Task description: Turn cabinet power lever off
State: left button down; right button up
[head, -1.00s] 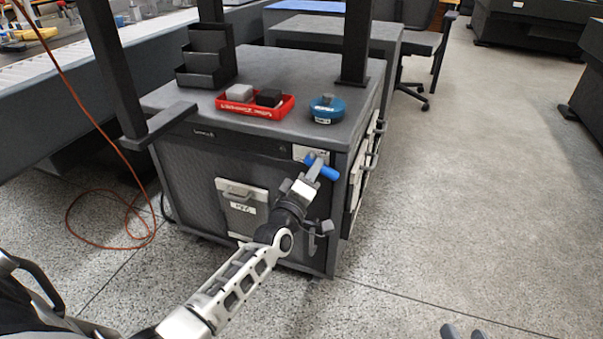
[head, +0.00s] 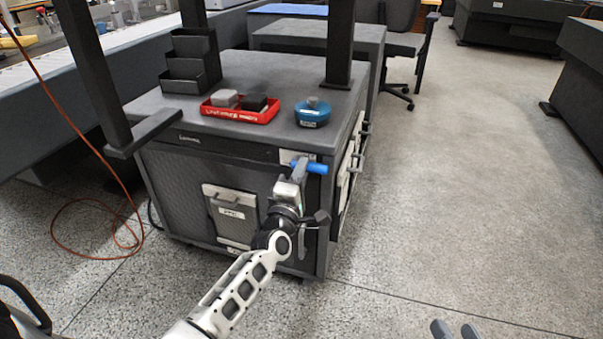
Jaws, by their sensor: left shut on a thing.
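The dark cabinet (head: 180,180) stands ahead with its front panel facing me. The power lever (head: 317,168) shows as a blue handle at the upper right of the cabinet's front. My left gripper (head: 299,168) is at the lever, shut on it, and its fingers hide part of the handle and its mount. The blue handle lies roughly level, sticking out on both sides of the fingers. My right gripper (head: 455,331) shows only as two dark fingertips at the bottom edge, apart from each other, over the floor and away from the cabinet.
A red tray (head: 240,110) with grey and black blocks and a round blue container (head: 312,112) sit on the cabinet top. Dark posts rise from it. An orange cable (head: 100,228) lies on the floor at left. The floor on the right is clear.

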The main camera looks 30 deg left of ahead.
pick_arm(q)
jog(key=c, duration=1.2)
grip_release()
jog(key=shift+c, duration=0.2)
jog(key=shift+s, duration=0.15)
jog(key=p+v, duration=0.3)
jog(key=v, duration=1.2)
jog(key=shift+s, duration=0.4)
pick_arm(e)
jog(key=shift+s+d+f+n+g+h, duration=0.3)
jog(key=shift+d+f+n+g+h, duration=0.2)
jog(key=shift+f+h, duration=0.1)
pick_arm(q)
jog(key=shift+d+f, duration=0.1)
jog(key=shift+d, duration=0.05)
